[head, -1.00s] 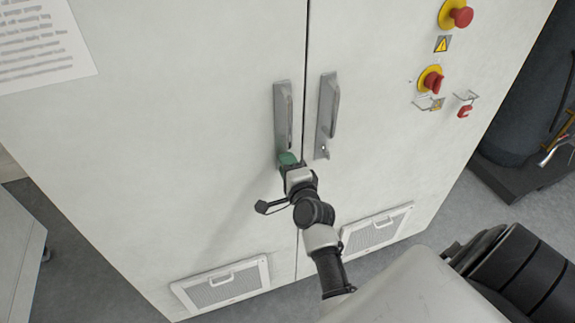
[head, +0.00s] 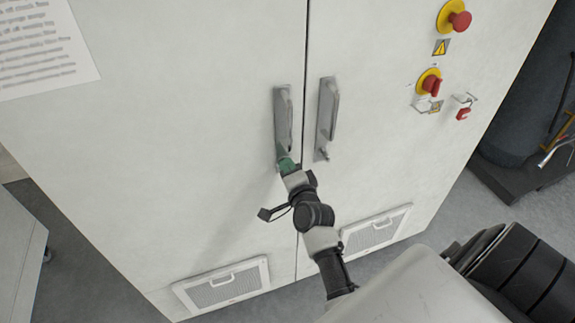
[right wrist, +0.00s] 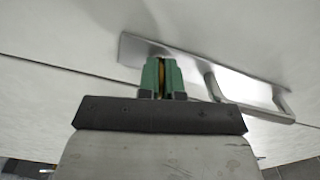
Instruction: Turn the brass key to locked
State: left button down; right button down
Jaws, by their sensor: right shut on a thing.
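My right gripper (head: 284,158) is at the lower end of the left door's handle plate (head: 283,125) in the head view. In the right wrist view, its green fingers (right wrist: 161,70) are shut on the brass key (right wrist: 162,77), which shows as a thin yellowish strip between them. The fingertips are at the end of the metal handle plate (right wrist: 145,50). The fingers hide most of the key and the lock around it. The key's exact angle cannot be told. My left gripper is not in view.
The right door's handle (head: 327,110) stands just beside, with a small lock fitting (head: 322,154) below it. Red emergency buttons (head: 459,20) and a red switch (head: 432,85) are on the right. Vent grilles (head: 225,285) sit low on the doors.

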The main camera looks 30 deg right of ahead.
jog(key=n+p, duration=0.1)
jog(key=n, duration=0.3)
jog(key=shift+n+p, duration=0.3)
jog(key=shift+p, duration=0.1)
jog(key=n+p, duration=0.1)
jog(key=n, duration=0.2)
jog(key=shift+n, duration=0.3)
jog(key=n+p, duration=0.1)
jog(key=n, duration=0.2)
jog(key=shift+n, duration=0.3)
jog(key=shift+n+p, duration=0.4)
jog(key=shift+n, duration=1.2)
jog(key=c, duration=1.3)
grip_release()
jog(key=shift+s, duration=0.1)
